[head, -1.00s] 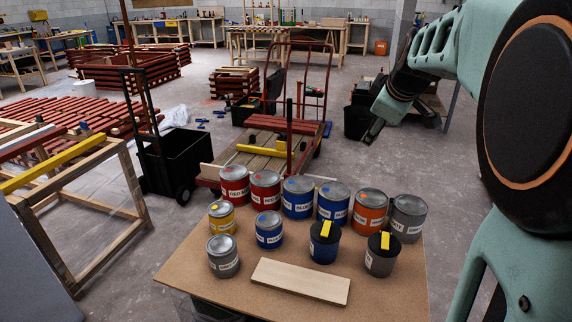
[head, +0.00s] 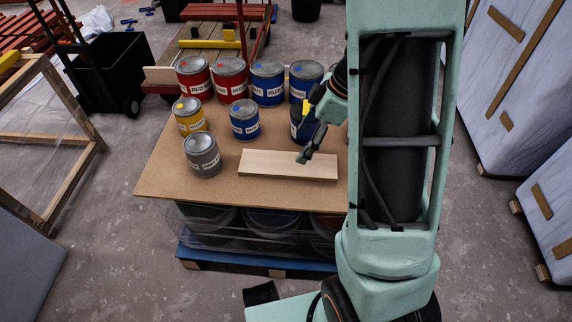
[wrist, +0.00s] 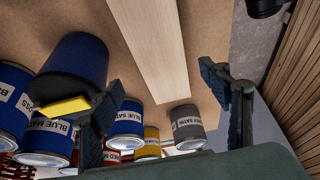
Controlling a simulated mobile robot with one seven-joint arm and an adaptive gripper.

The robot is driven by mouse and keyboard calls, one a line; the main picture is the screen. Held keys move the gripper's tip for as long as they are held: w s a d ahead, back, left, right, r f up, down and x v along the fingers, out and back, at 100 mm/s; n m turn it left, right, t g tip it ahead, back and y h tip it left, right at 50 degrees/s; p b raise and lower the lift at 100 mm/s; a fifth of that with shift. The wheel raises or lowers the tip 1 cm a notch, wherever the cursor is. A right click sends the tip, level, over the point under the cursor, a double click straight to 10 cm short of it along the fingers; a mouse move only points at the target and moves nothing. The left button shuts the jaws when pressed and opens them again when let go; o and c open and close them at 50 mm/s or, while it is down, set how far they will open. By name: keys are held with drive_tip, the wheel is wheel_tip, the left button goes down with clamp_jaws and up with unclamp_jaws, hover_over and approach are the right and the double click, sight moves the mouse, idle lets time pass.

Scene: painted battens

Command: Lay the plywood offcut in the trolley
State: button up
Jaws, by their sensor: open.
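The plywood offcut (head: 265,163) is a pale flat board lying on the brown tabletop, in front of the paint cans. In the wrist view the offcut (wrist: 152,45) runs from the top edge down between my fingers. My gripper (head: 306,156) is over the right part of the offcut, and its fingers (wrist: 162,82) are spread with nothing between them. I cannot tell whether a finger touches the board.
A dark-lidded blue can (wrist: 72,68) is close beside my left finger. A yellow piece (head: 210,43) lies on the trolley deck. My arm hides the table's right side.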

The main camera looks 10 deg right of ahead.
sight(289, 163)
drive_tip(key=b+x, duration=0.2)
drive_tip(key=x, duration=0.6)
drive_tip(key=shift+f, duration=0.35)
drive_tip(key=shift+r, duration=0.1)
drive_tip(key=c, duration=1.3)
